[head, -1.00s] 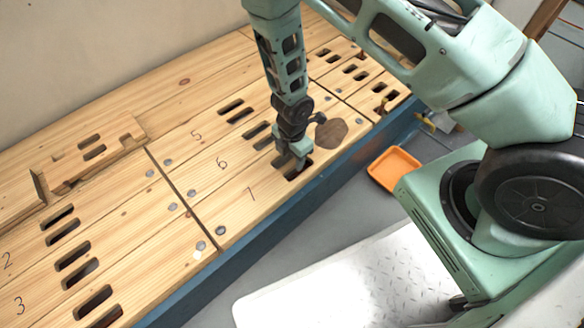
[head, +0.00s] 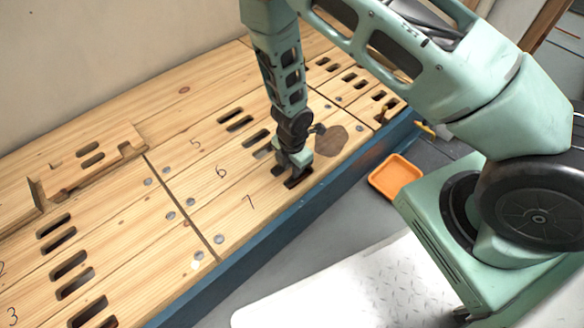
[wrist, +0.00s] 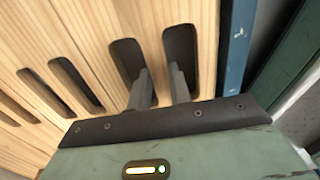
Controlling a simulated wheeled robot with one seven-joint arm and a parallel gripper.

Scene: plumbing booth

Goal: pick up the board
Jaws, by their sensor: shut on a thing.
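The board marked 7 (head: 240,219) is pale wood with long dark slots, in the front row of the bench top in the head view. It appears level with its neighbours. My gripper (head: 297,178) points down at its slots, near the dark round patch. In the wrist view my gripper (wrist: 160,90) has one finger at each of two neighbouring slots. It is shut on the wooden strip between them, part of the board (wrist: 152,35). The fingertips are down in the slots and hard to see.
Boards 5 and 6 lie behind board 7, and boards 2 and 3 (head: 100,262) lie to the left. A loose notched wooden piece (head: 95,165) rests on the back left. A blue bench edge (head: 265,241) runs in front. An orange tray (head: 395,176) stands on the floor.

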